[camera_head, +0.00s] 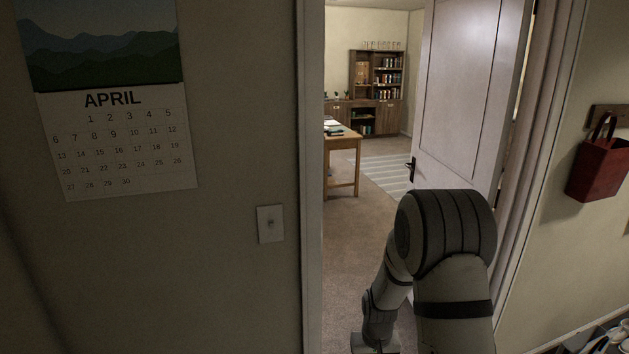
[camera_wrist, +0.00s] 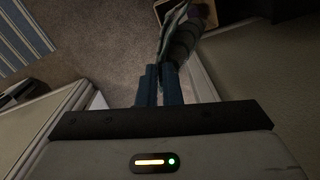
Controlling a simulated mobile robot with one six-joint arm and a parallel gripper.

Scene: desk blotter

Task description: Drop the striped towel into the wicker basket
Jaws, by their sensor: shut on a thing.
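My gripper (camera_wrist: 160,72) shows in the wrist view, its two blue-grey fingers close together. It is shut on a limp grey cloth with pale bands (camera_wrist: 180,42), which looks like the striped towel. The cloth hangs out past the fingertips, clear of the gripper body; part of it is hidden between the fingers. I cannot pick out the wicker basket in either view.
A white door (camera_head: 470,90) stands open, its frame (camera_head: 312,180) close to my arm. Beyond are a carpet (camera_head: 345,240), a wooden desk (camera_head: 343,150), a striped rug (camera_head: 385,170) and a bookcase (camera_head: 378,90). A red bag (camera_head: 598,170) hangs at right. The doorway floor looks clear.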

